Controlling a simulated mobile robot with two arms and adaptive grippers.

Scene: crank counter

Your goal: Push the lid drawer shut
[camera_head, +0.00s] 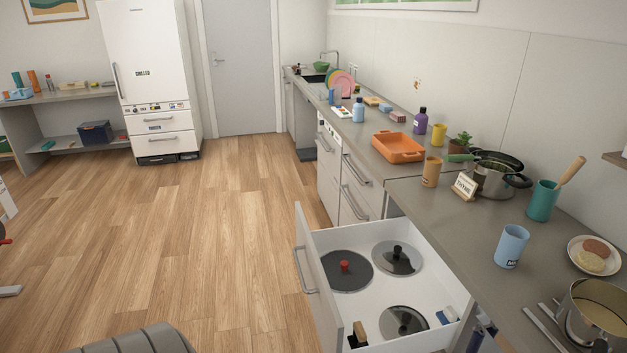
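The lid drawer (313,262) is pulled well out from the counter at the lower middle, its white front facing left with a grey bar handle (304,271). Inside lie a dark lid with a red knob (345,268), a glass lid with a black knob (398,258) and another round lid (404,321) nearer me. A dark item with a wooden end (358,334) and a small blue-and-white item (447,315) are at its near side. Neither gripper shows, and nothing is seen touching the drawer.
Wooden floor (220,240) lies clear left of the drawer. The counter (465,240) above it holds a steel pot (494,178), a blue cup (511,246) and a pan (596,315). Closed drawers (357,190) adjoin beyond. A white fridge (147,60) stands far left.

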